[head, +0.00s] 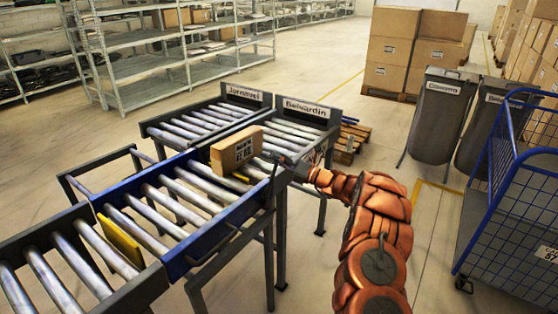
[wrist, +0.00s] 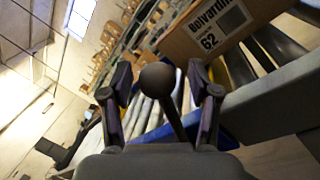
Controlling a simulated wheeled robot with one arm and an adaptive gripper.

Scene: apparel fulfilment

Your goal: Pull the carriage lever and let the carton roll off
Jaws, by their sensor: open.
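The brown carton (head: 237,150) sits at the far end of the blue-framed roller carriage (head: 205,231), close to the two lanes. Its label reads Belvardin 62 in the wrist view (wrist: 207,29). The carriage lever, a dark rod with a round knob (wrist: 157,78), stands between the fingers of my gripper (wrist: 160,105) in the wrist view. My gripper is open, with a finger on each side of the lever and visible gaps to the knob. In the head view my gripper (head: 291,164) is at the carriage's right side; the lever is hard to make out there.
A feed conveyor with a yellow plate (head: 119,240) is at the near left. A blue cage trolley (head: 512,220) and grey bins (head: 441,112) stand right.

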